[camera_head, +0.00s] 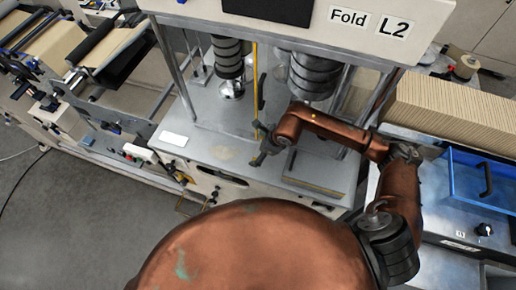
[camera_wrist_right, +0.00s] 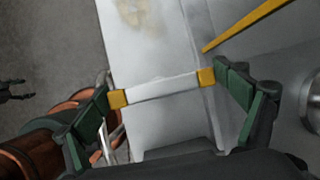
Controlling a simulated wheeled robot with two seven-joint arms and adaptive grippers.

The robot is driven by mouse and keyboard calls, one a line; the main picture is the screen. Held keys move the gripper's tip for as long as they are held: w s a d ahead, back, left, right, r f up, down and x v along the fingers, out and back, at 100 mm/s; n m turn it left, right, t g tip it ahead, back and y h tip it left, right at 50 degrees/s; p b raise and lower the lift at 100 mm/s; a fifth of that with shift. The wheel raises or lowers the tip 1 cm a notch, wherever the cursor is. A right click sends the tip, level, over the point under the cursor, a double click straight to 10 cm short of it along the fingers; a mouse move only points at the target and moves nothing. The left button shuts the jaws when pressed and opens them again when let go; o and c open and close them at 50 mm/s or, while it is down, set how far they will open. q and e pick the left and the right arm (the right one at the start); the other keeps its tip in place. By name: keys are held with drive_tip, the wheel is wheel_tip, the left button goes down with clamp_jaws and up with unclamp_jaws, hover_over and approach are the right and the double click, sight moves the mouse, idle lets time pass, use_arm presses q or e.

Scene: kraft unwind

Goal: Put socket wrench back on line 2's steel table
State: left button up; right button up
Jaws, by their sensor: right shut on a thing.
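Line 2's steel table (camera_head: 205,125) is the grey metal deck under the "Fold L2" machine head in the head view. It also shows in the wrist view as a pale grey surface (camera_wrist_right: 155,45) with a brownish stain. My right gripper (camera_head: 261,154) is over the front part of this table, beside the yellow post. In the wrist view my right gripper (camera_wrist_right: 162,88) is shut on a pale silvery bar (camera_wrist_right: 165,88) that spans its yellow pads. I take the bar for the socket wrench; its ends are hidden. Whether it touches the table I cannot tell.
A thin yellow post (camera_head: 255,85) stands close to my right gripper. Dark cylinders (camera_head: 315,75) hang above the table. A small board (camera_head: 313,188) lies at its front right and a white label (camera_head: 173,139) at its front left.

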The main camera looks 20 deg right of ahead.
drive_tip(key=shift+a, duration=0.1)
drive_tip(key=o, duration=1.6)
use_arm(q)
drive_tip(key=shift+w, duration=0.75)
drive_tip(key=shift+s, duration=0.15)
use_arm(e)
drive_tip(key=shift+r, duration=0.2)
use_arm(q)
wheel_tip(320, 180, down, 3)
drive_tip(key=b, duration=0.3)
drive_tip(key=shift+s+f, duration=0.15)
drive_tip(key=shift+f, duration=0.05)
use_arm(e)
drive_tip(key=v, duration=1.1)
drive_tip(key=shift+s+r, duration=0.25)
drive_tip(key=shift+r, duration=0.05)
